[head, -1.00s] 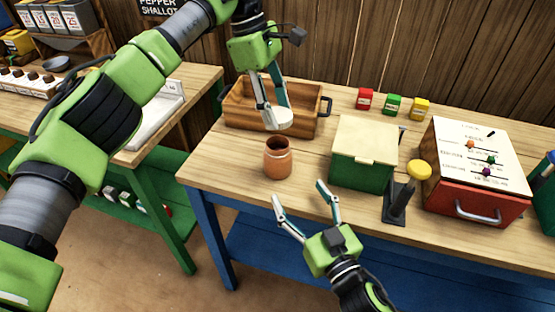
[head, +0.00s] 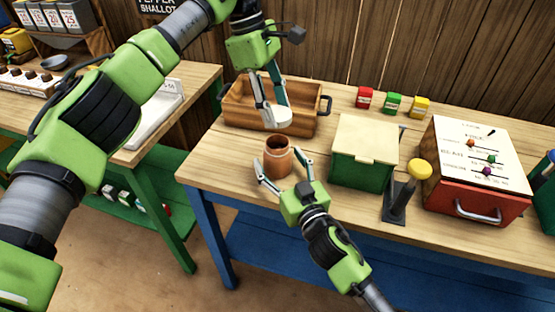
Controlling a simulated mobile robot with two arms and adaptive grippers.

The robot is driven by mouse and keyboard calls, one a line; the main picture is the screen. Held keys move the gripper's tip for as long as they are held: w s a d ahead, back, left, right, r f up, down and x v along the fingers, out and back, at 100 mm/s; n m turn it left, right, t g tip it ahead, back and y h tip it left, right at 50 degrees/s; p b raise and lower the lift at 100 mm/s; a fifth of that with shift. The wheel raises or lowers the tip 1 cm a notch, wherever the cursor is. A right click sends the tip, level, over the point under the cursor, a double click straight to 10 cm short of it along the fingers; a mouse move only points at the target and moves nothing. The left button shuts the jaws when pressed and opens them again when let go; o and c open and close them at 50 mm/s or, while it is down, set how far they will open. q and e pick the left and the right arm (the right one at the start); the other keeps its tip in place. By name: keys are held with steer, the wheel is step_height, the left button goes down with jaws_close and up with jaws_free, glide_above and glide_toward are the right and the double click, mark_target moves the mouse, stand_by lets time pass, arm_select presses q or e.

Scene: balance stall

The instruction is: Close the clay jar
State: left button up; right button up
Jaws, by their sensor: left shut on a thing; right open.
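The clay jar (head: 278,160) stands upright on the wooden table, its round mouth open and dark inside. My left gripper (head: 276,107) points down above and just behind the jar. It is shut on a pale, rounded lid (head: 277,119), which hangs apart from the jar mouth. My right gripper (head: 282,172) is open at the jar's front, with one finger on the left and one on the right of its body. I cannot tell whether the fingers touch the clay.
A wooden crate (head: 240,117) stands behind the jar. A green box with a cream top (head: 364,140) is close on the right, then a post with a yellow knob (head: 419,169) and a red drawer box (head: 465,201). Small red, green and yellow boxes (head: 393,104) stand at the back.

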steer(key=c, duration=1.7)
arm_select(q)
steer(key=shift+f, duration=2.5)
steer(key=shift+f, duration=0.85)
steer(key=shift+f, duration=0.55)
arm_select(e)
jaws_close()
arm_select(q)
steer(key=shift+w+d+m+g+y, duration=0.1)
steer(key=shift+m+g+y, duration=0.3)
steer(key=shift+m, duration=1.3)
